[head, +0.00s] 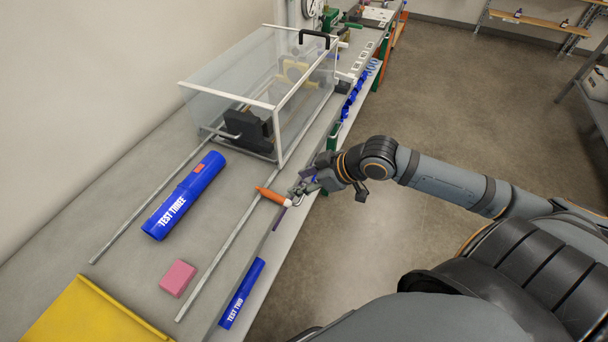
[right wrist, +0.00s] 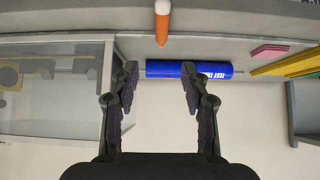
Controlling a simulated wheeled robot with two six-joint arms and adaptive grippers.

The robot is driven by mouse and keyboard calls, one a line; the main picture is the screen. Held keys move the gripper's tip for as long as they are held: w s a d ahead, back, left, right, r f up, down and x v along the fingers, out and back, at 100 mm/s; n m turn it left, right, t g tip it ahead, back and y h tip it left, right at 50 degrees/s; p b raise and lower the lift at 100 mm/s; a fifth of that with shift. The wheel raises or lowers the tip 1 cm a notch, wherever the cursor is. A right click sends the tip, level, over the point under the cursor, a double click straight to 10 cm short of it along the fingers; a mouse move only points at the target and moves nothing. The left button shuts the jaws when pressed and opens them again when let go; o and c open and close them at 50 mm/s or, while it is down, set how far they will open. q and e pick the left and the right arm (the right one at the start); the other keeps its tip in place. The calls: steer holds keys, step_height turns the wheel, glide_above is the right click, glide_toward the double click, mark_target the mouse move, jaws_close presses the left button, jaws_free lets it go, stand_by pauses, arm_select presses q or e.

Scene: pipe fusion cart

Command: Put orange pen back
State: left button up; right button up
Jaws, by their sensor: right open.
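The orange pen (head: 272,195) is near the front part of the bench, its orange tip toward the back wall and its pale end toward my right gripper. In the right wrist view the pen (right wrist: 162,27) is at the top centre, past the fingertips and not between them. My right gripper (head: 299,190) is just to the right of the pen in the head view; the right wrist view shows its fingers (right wrist: 160,78) spread apart and empty. I cannot tell whether it touches the pen. My left gripper is out of view.
A clear box (head: 228,92) stands on the bench behind my right gripper. A blue TEST THREE tube (head: 185,197), a blue TEST TWO tube (head: 242,294), a pink block (head: 178,278) and a yellow tray (head: 88,318) are nearby. Long metal rails (head: 228,254) run along the bench.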

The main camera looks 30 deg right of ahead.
steer(key=shift+s+r, duration=0.2)
steer(key=shift+r, duration=0.05)
stand_by(0.3)
steer(key=w+d+f+m+t+h, duration=0.1)
steer(key=w+d+f+m+h, duration=0.15)
steer(key=d+f, duration=0.45)
steer(key=w+d+f+m+t+h, duration=0.1)
steer(key=w+d+f+m, duration=0.3)
steer(key=d, duration=0.5)
steer(key=s+d+f+g+h, duration=0.1)
steer(key=s+d+f, duration=0.15)
steer(key=f, duration=0.35)
steer(key=s+d+f+m+h, duration=0.1)
steer(key=s+d+f, duration=0.15)
steer(key=f, duration=0.35)
steer(key=s+d+f+g+h, duration=0.1)
steer(key=s+d+f, duration=0.1)
steer(key=d+f, duration=0.3)
steer(key=s+a+f+g, duration=0.3)
steer(key=s+a+f, duration=0.1)
steer(key=s+f, duration=1.1)
steer(key=s+a+f+g, duration=0.1)
steer(key=s+a+f, duration=0.4)
steer(key=s+a, duration=0.2)
steer(key=s+a+f+g, duration=0.2)
steer(key=s+a+f, duration=0.4)
steer(key=s, duration=0.5)
steer(key=shift+a, duration=0.9)
